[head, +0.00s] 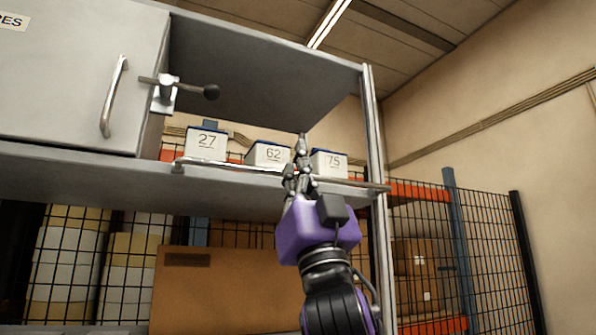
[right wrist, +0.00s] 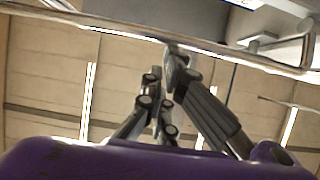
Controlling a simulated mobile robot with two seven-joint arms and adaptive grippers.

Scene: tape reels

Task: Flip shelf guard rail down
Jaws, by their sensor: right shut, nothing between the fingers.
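The shelf guard rail (head: 228,167) is a thin metal bar running along the front edge of the shelf, low in front of the numbered boxes. My right gripper (head: 302,137) is shut and empty, pointing up, with its fingers overlapping the rail right of its middle. In the right wrist view the rail (right wrist: 105,24) crosses the top and bends at the right end. The fingertips of my right gripper (right wrist: 176,50) are close to it there; I cannot tell whether they touch. My left gripper is not in view.
Boxes marked 27 (head: 207,143), 62 (head: 268,154) and 75 (head: 329,163) stand on the shelf (head: 120,182) behind the rail. A post (head: 373,130) bounds the right side.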

